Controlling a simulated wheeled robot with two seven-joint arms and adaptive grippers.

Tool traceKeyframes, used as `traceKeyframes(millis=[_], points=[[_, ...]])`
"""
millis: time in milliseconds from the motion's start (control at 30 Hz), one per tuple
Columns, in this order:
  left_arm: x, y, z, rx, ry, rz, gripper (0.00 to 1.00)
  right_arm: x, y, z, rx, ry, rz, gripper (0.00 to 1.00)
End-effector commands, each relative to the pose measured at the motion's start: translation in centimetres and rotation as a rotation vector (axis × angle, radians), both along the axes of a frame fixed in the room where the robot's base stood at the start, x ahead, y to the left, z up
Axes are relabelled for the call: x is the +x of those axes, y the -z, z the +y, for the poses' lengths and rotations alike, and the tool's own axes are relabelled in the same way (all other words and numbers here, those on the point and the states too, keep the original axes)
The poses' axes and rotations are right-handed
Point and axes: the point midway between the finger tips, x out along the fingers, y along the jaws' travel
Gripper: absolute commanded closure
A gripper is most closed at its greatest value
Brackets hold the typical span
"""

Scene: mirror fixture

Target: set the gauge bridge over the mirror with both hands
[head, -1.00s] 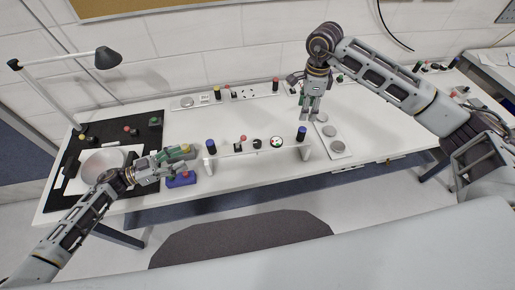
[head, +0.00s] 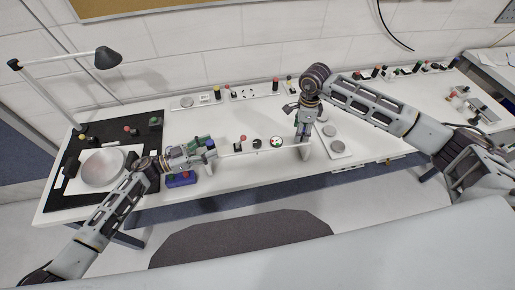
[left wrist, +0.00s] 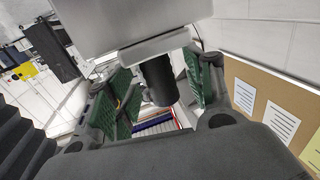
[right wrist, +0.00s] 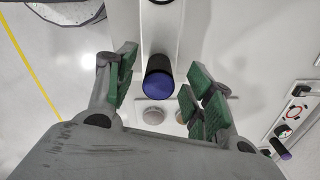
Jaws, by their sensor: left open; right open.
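The gauge bridge (head: 265,151) is a white bar on legs, standing on the table front with a dark, blue-topped post at each end. The round silver mirror (head: 102,167) sits on a white plate on the black mat at left. My left gripper (head: 205,149) is open at the bridge's left post (head: 211,144); in the left wrist view the dark post (left wrist: 158,82) is between the pads. My right gripper (head: 303,134) is open at the right end and hides that post in the head view. In the right wrist view the blue-topped post (right wrist: 158,78) is between the open pads.
A blue block (head: 181,180) lies just below my left gripper. A white plate with round discs (head: 334,140) lies right of the bridge. A strip of small parts (head: 235,93) lies along the back.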

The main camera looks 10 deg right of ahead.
Motion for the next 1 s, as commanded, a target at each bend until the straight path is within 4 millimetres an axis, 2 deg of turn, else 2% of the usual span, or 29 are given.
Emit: traceKeyframes(millis=[200,567,900,967,1000], points=[[0.36,-0.05,-1.22,0.0,-0.001,-0.001,0.47,0.0,1.26,-0.05,-0.001,0.0,0.0,0.47],[0.4,-0.04,-1.38,0.0,-0.001,-0.001,0.49,-0.01,1.44,-0.02,-0.001,0.0,0.0,0.49],[0.39,-0.03,-1.38,0.0,-0.001,-0.001,0.92,-0.01,1.42,-0.02,0.0,0.0,0.0,0.92],[0.38,-0.03,-1.37,0.0,-0.001,-0.001,1.0,-0.01,1.42,-0.02,0.0,0.0,0.0,1.0],[0.38,-0.03,-1.37,0.0,-0.001,-0.001,1.0,-0.01,1.42,-0.02,0.0,0.0,0.0,1.0]])
